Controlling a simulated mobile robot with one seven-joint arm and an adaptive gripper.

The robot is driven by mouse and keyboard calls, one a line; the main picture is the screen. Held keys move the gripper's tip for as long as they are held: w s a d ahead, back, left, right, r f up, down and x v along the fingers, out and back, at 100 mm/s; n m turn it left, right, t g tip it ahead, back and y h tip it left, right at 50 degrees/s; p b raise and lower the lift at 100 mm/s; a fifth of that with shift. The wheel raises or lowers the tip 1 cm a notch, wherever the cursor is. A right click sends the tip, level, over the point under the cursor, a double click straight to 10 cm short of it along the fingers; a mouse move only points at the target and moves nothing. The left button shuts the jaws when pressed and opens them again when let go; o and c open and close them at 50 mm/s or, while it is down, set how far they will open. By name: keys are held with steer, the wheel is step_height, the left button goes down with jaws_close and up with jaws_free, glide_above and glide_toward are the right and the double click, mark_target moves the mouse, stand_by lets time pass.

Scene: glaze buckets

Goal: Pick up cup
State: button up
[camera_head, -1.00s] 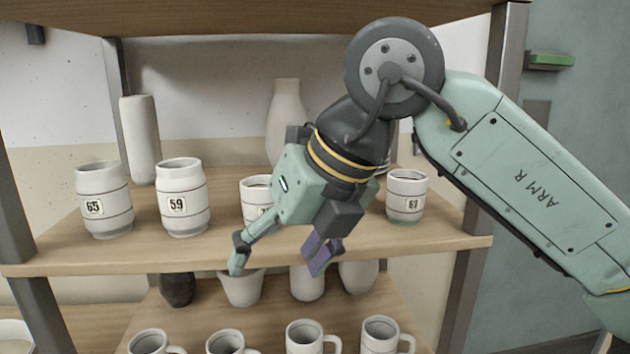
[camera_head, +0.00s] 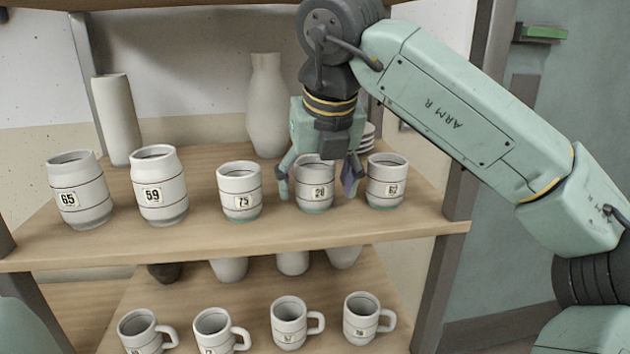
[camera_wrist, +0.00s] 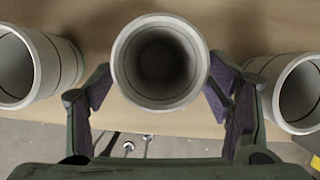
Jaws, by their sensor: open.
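A white cup (camera_head: 316,199) with dark bands, a greenish base and a number label stands upright on the upper shelf. It also shows from above, empty, in the wrist view (camera_wrist: 160,62). My gripper (camera_head: 319,187) is open and points down, with one finger on each side of this cup. In the wrist view my fingers (camera_wrist: 160,92) flank the cup's near part, with small gaps visible on both sides. Part of the cup's rim is hidden behind my gripper in the head view. Similar cups stand beside it, one labelled 75 (camera_head: 240,190) on the left and another (camera_head: 386,182) on the right.
Larger jars labelled 65 (camera_head: 79,190) and 59 (camera_head: 159,187) stand further left on the upper shelf (camera_head: 200,244). A tall vase (camera_head: 266,110) and a stack of plates (camera_head: 368,136) are behind. Handled mugs (camera_head: 289,325) stand on the lower shelf. The neighbouring cups leave narrow gaps.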

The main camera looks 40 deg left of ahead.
mark_target(313, 180)
steer(key=shift+w+a+p, duration=0.45)
steer(key=shift+w+a, duration=0.35)
steer(key=shift+a, duration=0.35)
steer(key=shift+f, duration=0.6)
steer(key=shift+c, duration=0.5)
steer(key=c, duration=1.3)
steer(key=shift+r, duration=0.1)
